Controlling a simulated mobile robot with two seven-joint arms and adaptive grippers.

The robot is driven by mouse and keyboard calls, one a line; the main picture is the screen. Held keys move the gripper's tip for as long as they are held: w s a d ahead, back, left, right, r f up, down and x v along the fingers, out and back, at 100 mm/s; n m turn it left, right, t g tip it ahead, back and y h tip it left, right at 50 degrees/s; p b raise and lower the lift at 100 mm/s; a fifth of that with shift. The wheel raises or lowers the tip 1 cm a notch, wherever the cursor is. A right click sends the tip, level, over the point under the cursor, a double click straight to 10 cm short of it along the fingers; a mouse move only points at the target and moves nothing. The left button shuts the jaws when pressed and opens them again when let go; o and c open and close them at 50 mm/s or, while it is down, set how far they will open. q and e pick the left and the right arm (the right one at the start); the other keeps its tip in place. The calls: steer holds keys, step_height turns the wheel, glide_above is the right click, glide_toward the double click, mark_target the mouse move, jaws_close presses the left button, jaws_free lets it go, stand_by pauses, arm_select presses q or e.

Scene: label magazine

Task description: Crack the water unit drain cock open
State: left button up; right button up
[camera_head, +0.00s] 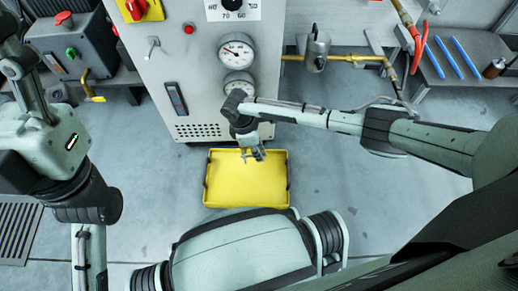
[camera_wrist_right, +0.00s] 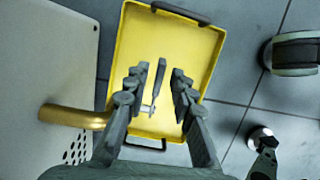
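A brass pipe (camera_wrist_right: 75,117) sticks out low from the side of the grey cabinet (camera_head: 205,70). In the right wrist view a dark flat lever (camera_wrist_right: 159,78) with a small silver stem (camera_wrist_right: 148,108) lies in line with the pipe's end; it looks like the drain cock's handle. The join between them is hidden behind a finger. My right gripper (camera_wrist_right: 156,82) is open, its fingers on both sides of the lever with gaps visible. In the head view the right gripper (camera_head: 252,154) hides the cock. My left gripper does not show; only left arm links are visible.
A yellow tray (camera_head: 222,200) with dark handles lies on the floor below the right gripper. Gauges (camera_head: 237,51) sit on the cabinet front. A grey box with a red cap (camera_head: 64,18) and brass outlet stands left; a bench with blue rods (camera_head: 463,56) stands right.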

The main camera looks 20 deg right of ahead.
steer(key=v, duration=1.2)
steer(key=shift+a, duration=0.1)
stand_by(0.4)
